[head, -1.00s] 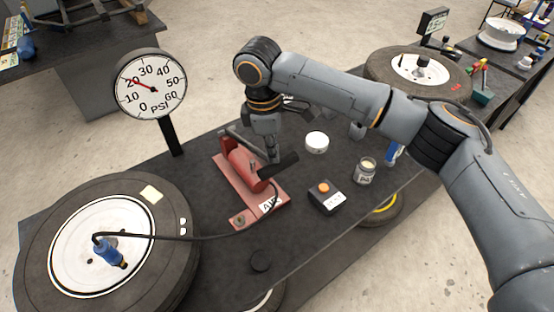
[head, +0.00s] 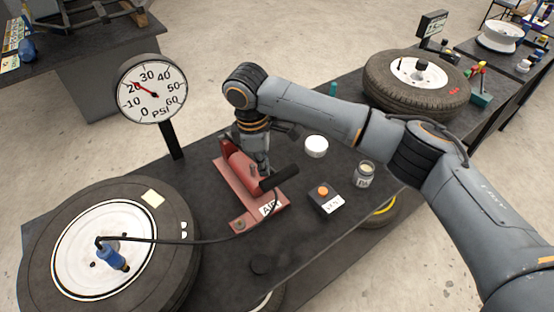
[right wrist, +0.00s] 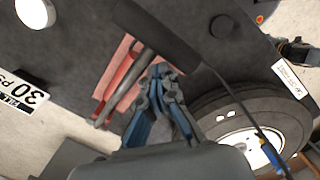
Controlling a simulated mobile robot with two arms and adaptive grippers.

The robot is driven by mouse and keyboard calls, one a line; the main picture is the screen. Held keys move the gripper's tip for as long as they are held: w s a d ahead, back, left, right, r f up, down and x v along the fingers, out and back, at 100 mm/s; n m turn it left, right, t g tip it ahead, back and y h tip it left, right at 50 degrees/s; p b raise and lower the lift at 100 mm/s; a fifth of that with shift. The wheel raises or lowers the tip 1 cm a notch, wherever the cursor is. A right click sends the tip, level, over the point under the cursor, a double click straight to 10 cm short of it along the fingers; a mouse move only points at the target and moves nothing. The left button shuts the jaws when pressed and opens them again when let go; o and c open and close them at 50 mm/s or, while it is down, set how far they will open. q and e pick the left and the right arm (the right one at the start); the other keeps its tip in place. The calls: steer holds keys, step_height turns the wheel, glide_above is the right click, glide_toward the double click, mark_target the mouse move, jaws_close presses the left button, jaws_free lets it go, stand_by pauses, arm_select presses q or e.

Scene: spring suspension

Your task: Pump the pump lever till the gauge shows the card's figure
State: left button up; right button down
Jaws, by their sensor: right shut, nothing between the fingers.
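The red pump (head: 240,170) stands on the dark table. Its pump lever has a black grip (head: 279,178), which also shows in the right wrist view (right wrist: 158,35). My right gripper (head: 264,172) is shut and empty, its tips beside or on the lever near the grip; contact is unclear. Its blue-grey fingers also show in the right wrist view (right wrist: 162,74). The round gauge (head: 154,100) has its red needle a little above 20 PSI. The white card (right wrist: 22,93) reads "FILL 30 PS", its end cut off. My left gripper is out of view.
A tyre (head: 168,200) lies at the left, with the pump's black hose running to its blue valve fitting (head: 112,256). A box with an orange button (head: 327,200), a jar (head: 364,175) and a white lid (head: 316,146) stand right of the pump. Another tyre (head: 385,80) lies behind.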

step_height(320, 180, up, 12)
steer(key=a, duration=0.2)
steer(key=shift+a, duration=0.2)
stand_by(0.4)
steer(key=shift+r, duration=0.15)
